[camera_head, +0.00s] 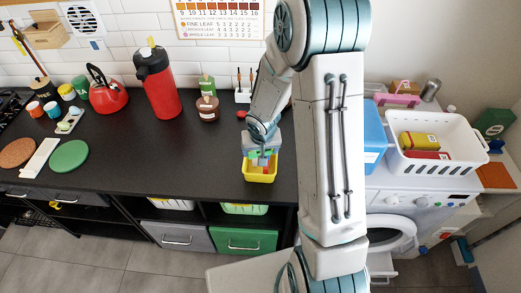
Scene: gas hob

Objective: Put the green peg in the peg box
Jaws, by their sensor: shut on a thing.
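A small yellow box (260,176), which looks like the peg box, stands on the black counter near its front edge. Small red, blue and green pieces show at its top, too small to tell apart well. My gripper (262,157) points down right over the box, its fingers at the height of the rim. It is shut on a small piece that looks like the green peg, mostly hidden by the fingers. I cannot tell whether the peg is inside a compartment or just above it.
A brown jar (208,109), a red flask (158,85) and a red kettle (106,93) stand left on the counter (150,155). A green disc (69,156) lies farther left. A white basket (437,145) stands at right. The counter left of the box is clear.

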